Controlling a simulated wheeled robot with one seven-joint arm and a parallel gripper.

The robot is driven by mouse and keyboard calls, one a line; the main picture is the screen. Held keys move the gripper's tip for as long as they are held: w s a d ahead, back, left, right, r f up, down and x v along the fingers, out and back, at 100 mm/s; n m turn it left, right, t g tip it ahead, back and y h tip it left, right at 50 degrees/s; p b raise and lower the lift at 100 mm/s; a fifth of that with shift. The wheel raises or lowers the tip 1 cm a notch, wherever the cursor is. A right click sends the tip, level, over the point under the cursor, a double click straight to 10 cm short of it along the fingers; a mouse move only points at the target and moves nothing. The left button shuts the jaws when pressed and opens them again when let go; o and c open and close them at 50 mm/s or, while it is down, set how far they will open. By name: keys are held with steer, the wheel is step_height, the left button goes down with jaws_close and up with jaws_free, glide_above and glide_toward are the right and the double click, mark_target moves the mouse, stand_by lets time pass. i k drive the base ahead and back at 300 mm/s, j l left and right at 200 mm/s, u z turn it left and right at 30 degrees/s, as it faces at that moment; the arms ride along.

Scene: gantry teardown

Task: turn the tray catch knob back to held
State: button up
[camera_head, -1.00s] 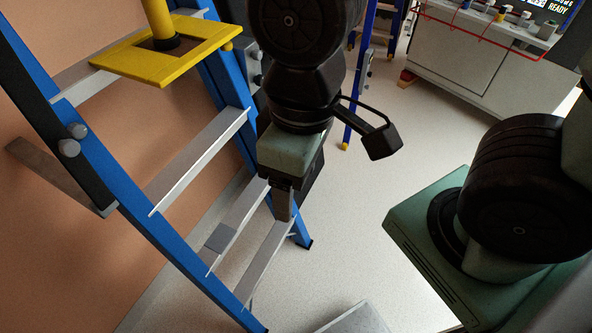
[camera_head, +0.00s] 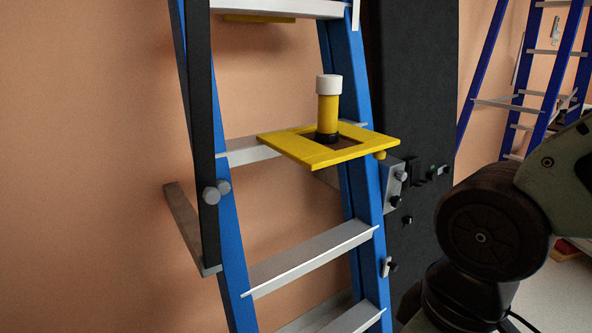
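A yellow tray (camera_head: 297,151) with a square opening sits across the blue ladder (camera_head: 230,250) in the middle of the view. A yellow cylinder with a white cap (camera_head: 328,105) stands upright in the opening on a black collar. A small yellow knob (camera_head: 380,155) shows at the tray's right corner. Below it, a grey bracket (camera_head: 391,188) on the right rail carries a light grey knob (camera_head: 401,176) and a dark knob (camera_head: 396,202). I cannot tell which of these is the tray catch, or its setting. My gripper is out of view; only my arm shows at the lower right.
Two round grey knobs (camera_head: 216,191) sit on the left rail. A dark upright panel (camera_head: 415,100) stands behind the right rail, with small fittings on it. A second blue ladder (camera_head: 487,75) stands at the back right. Open floor (camera_head: 550,297) shows at the lower right.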

mark_target(223, 186)
steer(key=k+l+u, duration=0.1)
steer(key=l+u, duration=0.3)
steer(key=k+l+u, duration=0.15)
steer(key=u, duration=0.2)
steer(key=k+l+u, duration=0.15)
steer(key=u, duration=0.25)
steer(key=l, duration=0.15)
